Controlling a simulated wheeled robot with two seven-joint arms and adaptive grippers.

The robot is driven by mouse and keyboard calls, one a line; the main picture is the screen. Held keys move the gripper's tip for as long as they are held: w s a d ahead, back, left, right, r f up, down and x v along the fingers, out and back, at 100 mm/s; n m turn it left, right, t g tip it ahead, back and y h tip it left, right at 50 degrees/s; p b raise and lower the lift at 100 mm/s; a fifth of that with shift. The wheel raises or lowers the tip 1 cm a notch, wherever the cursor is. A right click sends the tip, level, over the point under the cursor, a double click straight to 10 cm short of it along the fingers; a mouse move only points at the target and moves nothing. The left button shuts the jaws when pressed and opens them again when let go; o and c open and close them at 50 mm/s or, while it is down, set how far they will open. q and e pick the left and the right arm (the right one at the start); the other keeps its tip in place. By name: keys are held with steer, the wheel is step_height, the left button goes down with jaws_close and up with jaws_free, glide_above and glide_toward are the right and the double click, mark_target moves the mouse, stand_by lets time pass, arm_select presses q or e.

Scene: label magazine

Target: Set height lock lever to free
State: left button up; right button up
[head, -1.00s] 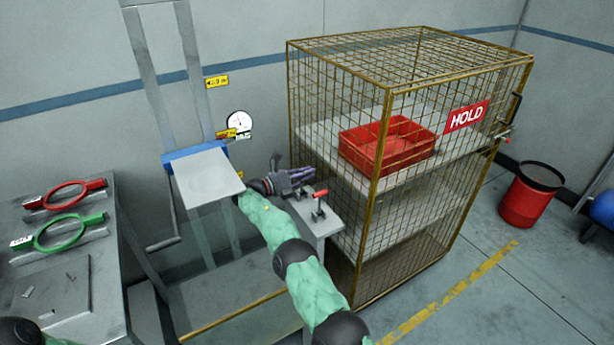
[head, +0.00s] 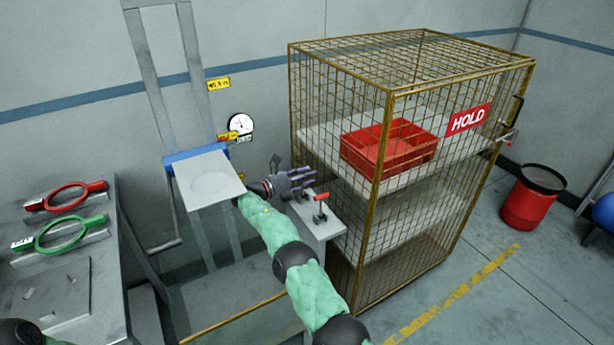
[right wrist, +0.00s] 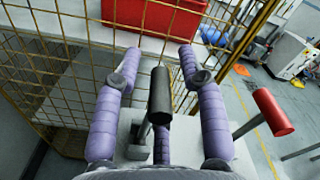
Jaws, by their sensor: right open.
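Two levers stand on a grey stand (head: 322,228) beside the mesh cage. One has a black handle (right wrist: 160,95) and the other a red handle (right wrist: 272,111); the red handle (head: 321,197) also shows in the head view. I cannot tell from any marking which is the height lock lever. My right gripper (head: 300,180) is open above the stand. In the right wrist view, the black handle stands between the spread purple fingers of my right gripper (right wrist: 160,65), with a clear gap on both sides. The red lever is outside them to the right. My left gripper is out of view.
The mesh cage (head: 388,180) with a HOLD sign (head: 469,119) and red bin (head: 365,162) stands close right of the gripper. A lift platform (head: 209,180) with a side crank (head: 165,247) is left. A bench (head: 100,270) holds red and green rings.

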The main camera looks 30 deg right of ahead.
steer(key=a, duration=1.1)
steer(key=shift+s+a, duration=0.35)
steer(key=shift+s, duration=0.1)
